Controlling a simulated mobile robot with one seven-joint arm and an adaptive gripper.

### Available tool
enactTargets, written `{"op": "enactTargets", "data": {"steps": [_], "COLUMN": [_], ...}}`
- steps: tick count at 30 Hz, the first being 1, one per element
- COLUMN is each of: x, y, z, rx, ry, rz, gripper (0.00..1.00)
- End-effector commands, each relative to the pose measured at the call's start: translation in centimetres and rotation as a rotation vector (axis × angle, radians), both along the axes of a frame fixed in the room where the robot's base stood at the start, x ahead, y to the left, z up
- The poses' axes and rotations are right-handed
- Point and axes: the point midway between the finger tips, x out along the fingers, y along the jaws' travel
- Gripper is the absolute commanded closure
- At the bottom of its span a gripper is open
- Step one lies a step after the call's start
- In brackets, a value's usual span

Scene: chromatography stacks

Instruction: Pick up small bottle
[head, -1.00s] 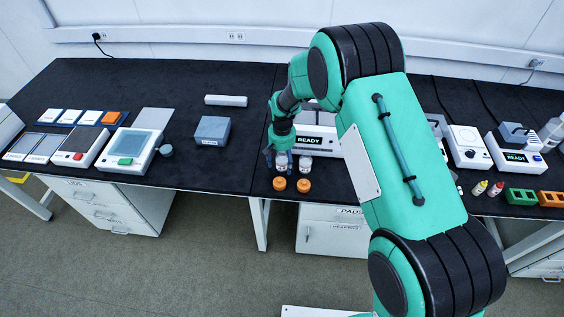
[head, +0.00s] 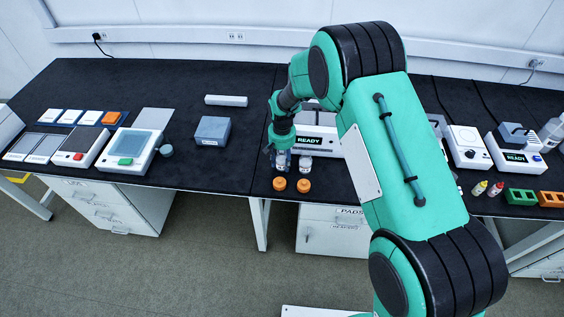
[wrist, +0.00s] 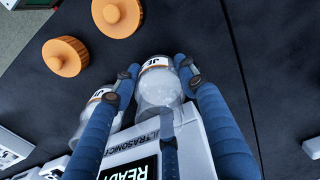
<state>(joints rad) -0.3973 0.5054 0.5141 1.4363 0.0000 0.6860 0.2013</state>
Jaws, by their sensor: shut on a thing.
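My gripper (wrist: 155,78) is shut on a small clear bottle (wrist: 158,92) with a pale label, its blue fingers on either side of it. In the head view my gripper (head: 281,158) is at the bench's front edge, and its fingers partly hide the held bottle. I cannot tell whether the bottle is lifted off the bench. A second similar bottle (head: 305,164) stands just to the right in the head view. In the wrist view this second bottle (wrist: 93,110) is partly hidden behind the left finger.
Two orange caps (head: 279,184) (head: 304,185) lie in front of the bottles. A white ultrasonic unit (head: 322,151) reading READY stands close behind. A grey-blue block (head: 211,130) is to the left, with open black bench between. Yellow and red small bottles stand further right.

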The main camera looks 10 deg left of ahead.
Motion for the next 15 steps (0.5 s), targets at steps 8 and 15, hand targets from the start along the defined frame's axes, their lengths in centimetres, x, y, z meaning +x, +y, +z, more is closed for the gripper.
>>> {"op": "enactTargets", "data": {"steps": [8,15], "x": [0.1,-3.8], "y": [0.0,-1.5], "z": [3.6,3.7], "rx": [0.002,0.000], "ry": [-0.003,-0.001], "rz": [0.000,0.000], "gripper": [0.89,0.89]}}
